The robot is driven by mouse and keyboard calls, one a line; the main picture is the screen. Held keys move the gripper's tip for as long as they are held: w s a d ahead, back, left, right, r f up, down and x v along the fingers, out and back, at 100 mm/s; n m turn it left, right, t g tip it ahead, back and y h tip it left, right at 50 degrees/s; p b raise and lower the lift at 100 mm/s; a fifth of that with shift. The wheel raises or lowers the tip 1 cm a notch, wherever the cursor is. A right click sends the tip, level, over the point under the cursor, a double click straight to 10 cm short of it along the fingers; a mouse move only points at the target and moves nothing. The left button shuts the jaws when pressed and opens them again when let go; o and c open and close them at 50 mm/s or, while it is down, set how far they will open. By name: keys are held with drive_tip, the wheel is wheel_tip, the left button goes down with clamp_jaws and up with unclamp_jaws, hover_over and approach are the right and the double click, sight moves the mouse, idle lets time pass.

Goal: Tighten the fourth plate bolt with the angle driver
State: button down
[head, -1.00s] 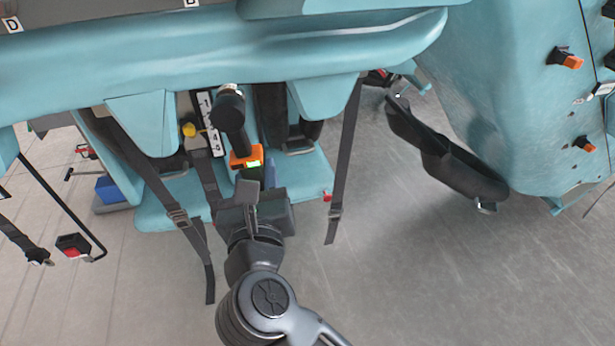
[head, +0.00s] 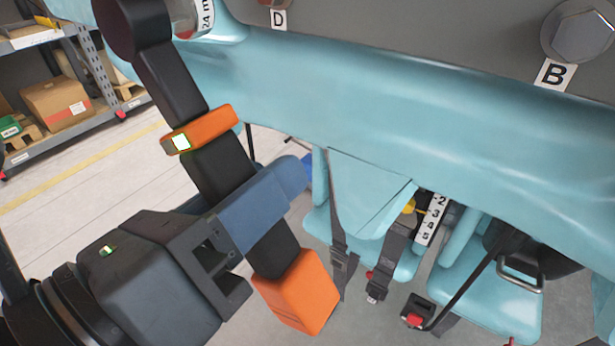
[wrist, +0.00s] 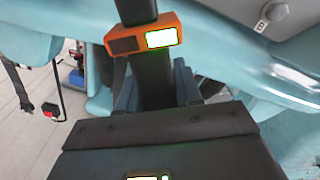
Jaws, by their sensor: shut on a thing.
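My gripper (head: 248,208) is shut on the angle driver (head: 222,165), a long black tool with an orange collar, a small lit screen and an orange end. The driver's dark head is at the top left of the head view, beside a silver part (head: 184,14) labelled "24 m". The driver also shows upright in the wrist view (wrist: 150,82). The grey plate (head: 420,30) runs along the top, with labels D (head: 279,19) and B (head: 554,75). A large hex bolt (head: 578,30) sits above B. Contact between driver and bolt cannot be told.
A teal beam (head: 400,110) runs under the plate. Below hang teal seats (head: 490,300), straps and a numbered strip (head: 433,220). A shelf with a cardboard box (head: 55,103) stands at the far left. Open floor lies between shelf and seats.

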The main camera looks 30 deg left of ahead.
drive_tip(key=w, duration=0.4)
drive_tip(key=shift+d+r, duration=0.15)
drive_tip(key=shift+w+d+p, duration=0.15)
drive_tip(key=shift+w+p, duration=0.3)
drive_tip(key=shift+w, duration=0.55)
drive_tip(key=shift+w+d+p, duration=0.1)
drive_tip(key=shift+w+p, duration=0.3)
drive_tip(key=shift+w, duration=0.6)
idle(4.4)
drive_tip(key=shift+s, duration=0.15)
idle(0.3)
